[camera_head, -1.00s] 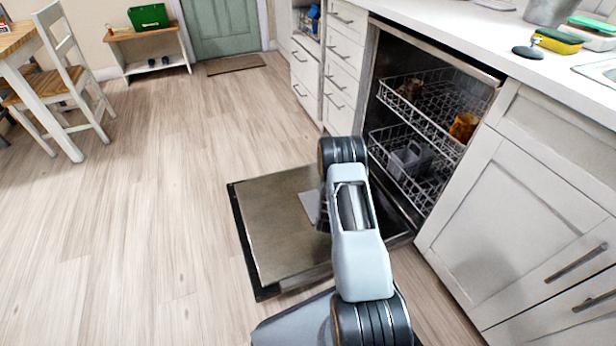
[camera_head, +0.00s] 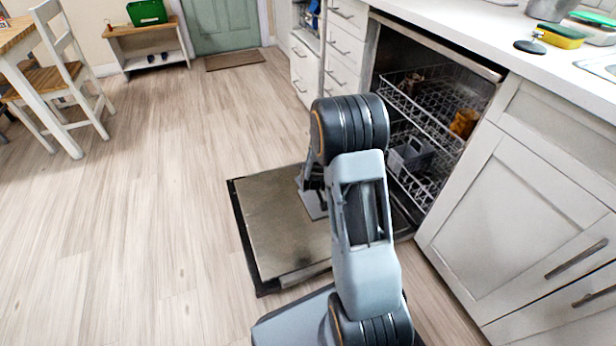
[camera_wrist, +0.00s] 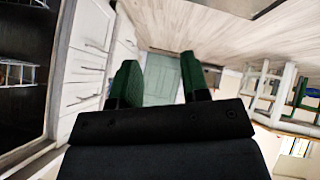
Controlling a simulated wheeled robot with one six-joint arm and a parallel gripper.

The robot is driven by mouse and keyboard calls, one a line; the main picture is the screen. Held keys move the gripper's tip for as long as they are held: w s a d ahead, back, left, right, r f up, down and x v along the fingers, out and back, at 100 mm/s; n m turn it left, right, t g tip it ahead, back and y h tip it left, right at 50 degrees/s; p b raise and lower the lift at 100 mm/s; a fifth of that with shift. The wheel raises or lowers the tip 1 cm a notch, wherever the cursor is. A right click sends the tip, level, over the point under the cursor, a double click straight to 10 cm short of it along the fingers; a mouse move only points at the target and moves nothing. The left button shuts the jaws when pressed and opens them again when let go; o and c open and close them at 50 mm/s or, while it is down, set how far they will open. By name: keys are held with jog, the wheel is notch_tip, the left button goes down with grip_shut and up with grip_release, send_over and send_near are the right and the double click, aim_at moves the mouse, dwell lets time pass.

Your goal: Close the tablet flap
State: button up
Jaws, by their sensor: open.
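The dishwasher door (camera_head: 277,232) lies folded down flat, its metal inner face up. A small grey plate (camera_head: 312,206), apparently the tablet flap or its dispenser, shows on that face just left of my arm. My arm covers part of it, so I cannot tell how far the flap is open. In the wrist view my gripper (camera_wrist: 160,82) is open, with two green fingers apart and nothing between them. In the head view my arm hides most of the gripper. The flap is not visible in the wrist view, and I cannot tell whether the gripper touches it.
The open dishwasher holds an upper rack (camera_head: 425,105) with an orange-brown cup (camera_head: 464,122) and a lower rack with a grey basket (camera_head: 411,155). A cabinet (camera_head: 510,210) stands to the right. The floor (camera_head: 150,200) left of the door is clear.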

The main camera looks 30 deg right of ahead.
jog(key=shift+s+a+r, duration=0.1)
jog(key=shift+a+r, duration=0.15)
jog(key=shift+r, duration=0.15)
jog(key=s+d+f+g+h, duration=0.15)
jog(key=d+f, duration=0.25)
jog(key=f, duration=0.6)
jog(key=s+d+f+t+h, duration=0.1)
jog(key=s+d+f+h, duration=0.2)
jog(key=f, duration=0.7)
jog(key=shift+n+t+h, duration=0.35)
jog(key=shift+n+t, duration=0.4)
jog(key=shift+n, duration=0.05)
jog(key=w+d+f+b, duration=0.1)
jog(key=w+d+b, duration=0.1)
jog(key=w+d, duration=0.1)
jog(key=w+d+f+b, duration=0.1)
jog(key=w+d+b, duration=0.1)
jog(key=w+d, duration=0.1)
jog(key=w+d+f+b, duration=0.1)
jog(key=w+d+b, duration=0.1)
jog(key=w+d, duration=0.2)
jog(key=shift+w+d+f, duration=0.1)
jog(key=shift+w+f, duration=0.05)
jog(key=shift+w, duration=0.1)
jog(key=shift+w+d+f, duration=0.1)
jog(key=shift+w+d, duration=0.2)
jog(key=shift+w, duration=0.05)
